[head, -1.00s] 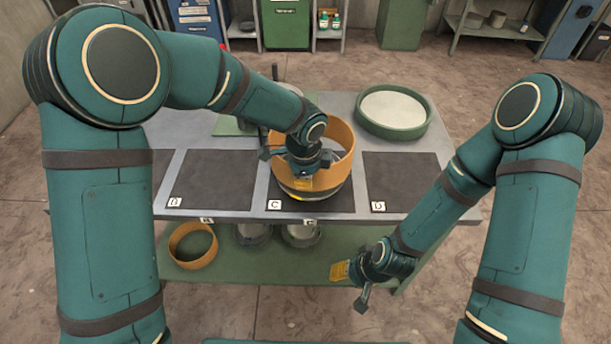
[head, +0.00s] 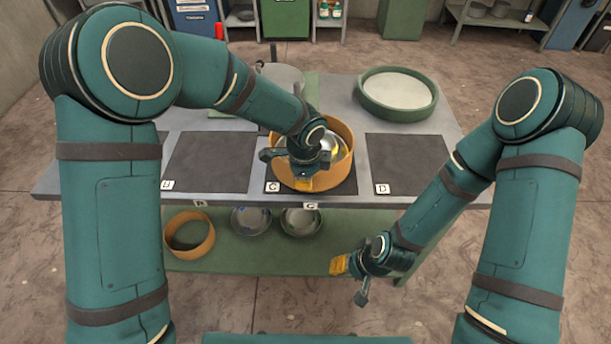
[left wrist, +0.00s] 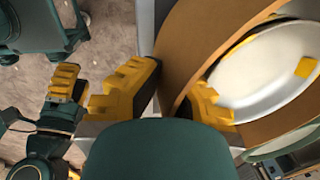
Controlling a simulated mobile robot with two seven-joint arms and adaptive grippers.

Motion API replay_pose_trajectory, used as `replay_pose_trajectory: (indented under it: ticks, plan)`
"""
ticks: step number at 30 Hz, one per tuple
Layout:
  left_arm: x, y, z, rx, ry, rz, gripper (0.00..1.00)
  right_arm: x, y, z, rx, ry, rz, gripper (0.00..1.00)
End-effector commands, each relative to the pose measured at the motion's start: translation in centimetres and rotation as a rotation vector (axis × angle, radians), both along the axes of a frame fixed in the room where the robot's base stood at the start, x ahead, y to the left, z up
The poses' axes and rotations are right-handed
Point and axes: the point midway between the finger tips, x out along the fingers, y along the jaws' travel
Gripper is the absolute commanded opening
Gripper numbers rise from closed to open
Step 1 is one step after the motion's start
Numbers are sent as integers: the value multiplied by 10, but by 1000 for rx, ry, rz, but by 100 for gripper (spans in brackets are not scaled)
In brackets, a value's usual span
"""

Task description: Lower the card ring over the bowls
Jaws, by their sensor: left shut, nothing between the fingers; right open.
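The tan card ring (head: 335,180) stands on the middle dark mat (head: 345,188), marked C. It encircles a shiny bowl (head: 326,143) with yellow marks, and its wall hides the lower part. In the left wrist view the ring wall (left wrist: 180,55) rises beside the white bowl interior (left wrist: 265,70). My left gripper (head: 304,182) is at the ring's near wall, jaws shut, one yellow finger outside and one inside; whether the wall is pinched I cannot tell. How many bowls are stacked is unclear. My right gripper (head: 350,281) is open and empty, in front of the table's right side.
Dark mats lie on both sides, B (head: 210,165) and D (head: 405,165), both empty. A green-rimmed round dish (head: 397,118) stands at the back right. The lower shelf holds another tan ring (head: 196,252) and two metal bowls (head: 252,222) (head: 300,222).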

Motion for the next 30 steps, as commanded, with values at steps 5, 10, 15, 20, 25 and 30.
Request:
replay_pose_trajectory:
  ticks: [5, 10, 15, 20, 25, 30]
  plan:
    - [0, 0, -9, 0, 0, 1, 0, 1, 0, -7, 0, -3, -1, 47]
    - [0, 0, -10, 0, 1, 1, 0, 2, 0, -6, 0, -4, -1, 47]
    - [0, 1, -10, 1, 3, 1, 18, 2, 0, -6, 0, -4, -1, 47]
    - [0, 1, -10, 1, 2, 1, 39, 2, 0, -6, 0, -4, -1, 47]
    - [0, 1, -10, 1, 2, 1, 39, 2, 0, -6, 0, -4, -1, 47]
    - [0, 1, 0, -1, -2, 2, 39, 1, 0, -6, 0, -4, -1, 47]
